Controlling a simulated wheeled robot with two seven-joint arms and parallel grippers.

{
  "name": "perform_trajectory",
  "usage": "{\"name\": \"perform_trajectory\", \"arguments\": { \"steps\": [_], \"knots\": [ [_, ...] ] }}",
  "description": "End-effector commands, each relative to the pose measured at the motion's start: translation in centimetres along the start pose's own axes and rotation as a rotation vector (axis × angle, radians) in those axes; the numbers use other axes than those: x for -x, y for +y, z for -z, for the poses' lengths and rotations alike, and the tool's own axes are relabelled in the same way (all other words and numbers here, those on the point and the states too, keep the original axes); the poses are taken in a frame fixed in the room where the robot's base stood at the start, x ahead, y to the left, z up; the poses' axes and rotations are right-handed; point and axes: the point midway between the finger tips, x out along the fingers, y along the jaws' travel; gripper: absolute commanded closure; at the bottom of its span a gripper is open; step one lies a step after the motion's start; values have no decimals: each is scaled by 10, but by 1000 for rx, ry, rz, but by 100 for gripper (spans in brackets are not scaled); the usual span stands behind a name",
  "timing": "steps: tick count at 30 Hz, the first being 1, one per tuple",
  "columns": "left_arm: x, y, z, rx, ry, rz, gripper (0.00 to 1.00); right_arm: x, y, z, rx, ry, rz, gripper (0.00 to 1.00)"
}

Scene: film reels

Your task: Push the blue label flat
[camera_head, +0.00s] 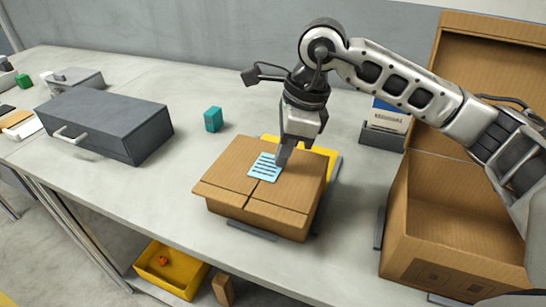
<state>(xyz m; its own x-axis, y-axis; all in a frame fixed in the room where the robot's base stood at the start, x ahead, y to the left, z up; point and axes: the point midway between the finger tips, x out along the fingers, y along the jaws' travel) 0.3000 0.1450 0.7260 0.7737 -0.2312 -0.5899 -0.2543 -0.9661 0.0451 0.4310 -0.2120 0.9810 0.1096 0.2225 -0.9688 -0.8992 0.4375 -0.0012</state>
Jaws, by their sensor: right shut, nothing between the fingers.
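The light-blue label (264,168) with dark printed lines lies on top of a closed cardboard box (237,183) in the middle of the table. My right gripper (282,164) points down at the label's right edge, with its fingers shut and empty. The fingertips appear to touch the label or the box top beside it. I cannot tell whether any edge of the label is raised. My left gripper is not in view.
A dark grey drawer box (110,122) stands to the left, with a teal block (213,119) behind the cardboard box. A large open carton (450,225) stands at right. A yellow bin (172,270) sits below the table's front edge. Bare table lies left of the box.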

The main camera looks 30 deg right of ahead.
Motion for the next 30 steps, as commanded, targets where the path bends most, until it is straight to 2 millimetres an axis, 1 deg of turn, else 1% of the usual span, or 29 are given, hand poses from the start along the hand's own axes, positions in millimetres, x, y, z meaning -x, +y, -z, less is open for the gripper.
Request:
{"name": "perform_trajectory", "arguments": {
  "steps": [1,3,6,17,19,20,21,23,30],
  "knots": [
    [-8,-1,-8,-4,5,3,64,0,-1,8,-3,2,2,100],
    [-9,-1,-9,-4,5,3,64,5,-1,16,-3,2,3,100],
    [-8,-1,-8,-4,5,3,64,9,0,22,-2,1,0,100],
    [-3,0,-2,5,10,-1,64,10,0,21,0,1,-1,100],
    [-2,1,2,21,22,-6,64,10,0,21,0,1,-1,100],
    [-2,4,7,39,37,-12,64,10,0,21,0,1,-1,100],
    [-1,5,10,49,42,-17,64,17,-1,20,-1,-1,4,100],
    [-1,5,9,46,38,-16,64,32,-1,20,-1,-3,6,100],
    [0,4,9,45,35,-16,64,94,-1,20,0,-3,5,100]
  ]
}}
